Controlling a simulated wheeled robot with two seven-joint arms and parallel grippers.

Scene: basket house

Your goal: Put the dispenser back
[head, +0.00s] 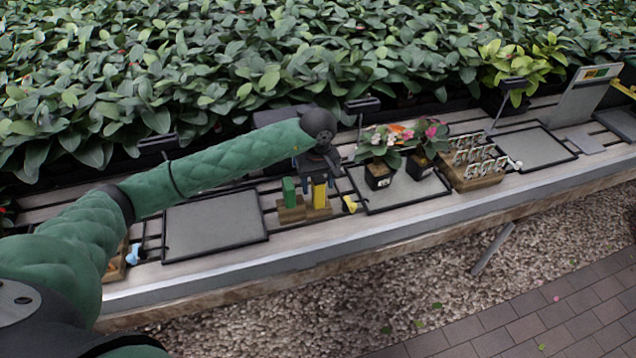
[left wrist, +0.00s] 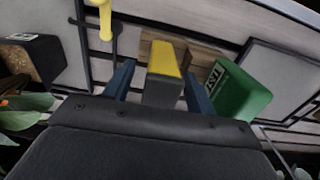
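A yellow block-shaped item (head: 320,195), seemingly the dispenser, stands upright at a wooden holder (head: 292,215). Its yellow and grey faces show in the left wrist view (left wrist: 166,60). My left gripper (head: 319,183) points down over the yellow item. Its two blue fingers (left wrist: 160,75) are on either side of it, with gaps visible, so they look open around it. Whether the item sits fully on the holder is hard to tell. My right gripper is not in view.
A small yellow tool (head: 349,205) lies just right of the holder. An empty grey tray (head: 215,225) lies left. Dense plants (head: 200,70) line the bench's back.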

